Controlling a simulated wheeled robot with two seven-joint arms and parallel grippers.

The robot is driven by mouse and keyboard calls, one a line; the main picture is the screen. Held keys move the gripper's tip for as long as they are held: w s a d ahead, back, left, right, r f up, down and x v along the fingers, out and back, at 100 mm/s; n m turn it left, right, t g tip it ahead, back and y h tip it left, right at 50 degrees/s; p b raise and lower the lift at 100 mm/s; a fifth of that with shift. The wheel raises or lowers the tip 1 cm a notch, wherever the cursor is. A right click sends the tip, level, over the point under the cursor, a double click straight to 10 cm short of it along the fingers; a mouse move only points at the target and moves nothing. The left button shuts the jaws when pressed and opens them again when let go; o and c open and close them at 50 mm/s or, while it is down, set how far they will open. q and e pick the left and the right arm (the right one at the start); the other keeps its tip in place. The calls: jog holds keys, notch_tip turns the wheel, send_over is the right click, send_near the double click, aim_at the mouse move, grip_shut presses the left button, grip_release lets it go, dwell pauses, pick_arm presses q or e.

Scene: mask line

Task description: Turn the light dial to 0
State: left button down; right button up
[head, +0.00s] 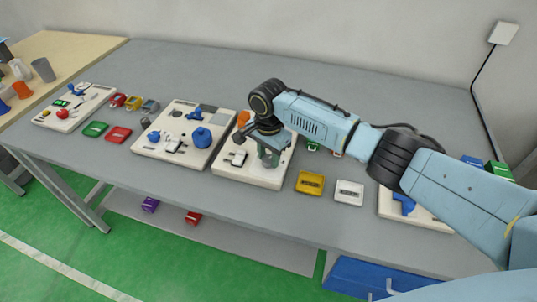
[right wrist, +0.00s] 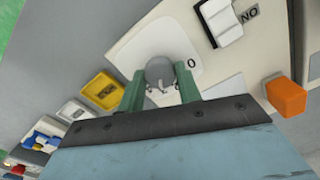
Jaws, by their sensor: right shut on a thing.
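The light dial is a grey round knob (right wrist: 159,70) on a pale disc, seen in the right wrist view. A printed "0" mark (right wrist: 191,62) is beside the disc, just right of the right-hand finger. My right gripper (right wrist: 160,76) has its two green fingers on either side of the knob and is shut on it. In the head view the right gripper (head: 268,156) points down onto a beige board (head: 250,175) and hides most of the dial. I cannot tell the dial's exact pointer direction. My left gripper is not in view.
A white rocker switch (right wrist: 222,22) with a printed label and an orange block (right wrist: 287,97) share the board. A yellow box (head: 310,183) and a white box (head: 349,192) stand to its right. Another board (head: 180,130) with blue parts is to the left.

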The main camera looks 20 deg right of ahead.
jog(key=shift+a+r+n+p, duration=0.15)
jog(key=shift+n+p, duration=0.7)
jog(key=shift+p, duration=0.8)
jog(key=shift+d+r+n+p, duration=0.1)
jog(key=shift+n+p, duration=0.75)
jog(key=shift+p, duration=0.75)
jog(key=shift+n+p, duration=0.3)
jog(key=shift+n, duration=0.1)
jog(key=n+p, duration=0.1)
jog(key=n, duration=0.1)
jog(key=shift+f+n, duration=0.2)
jog(key=shift+n, duration=0.2)
jog(key=n, duration=0.3)
jog(key=shift+n+p, duration=0.3)
jog(key=shift+p, duration=0.1)
jog(key=n, duration=0.3)
jog(key=shift+n, duration=0.3)
jog(key=shift+n+p, duration=0.35)
jog(key=shift+n, duration=1.65)
jog(key=o, duration=1)
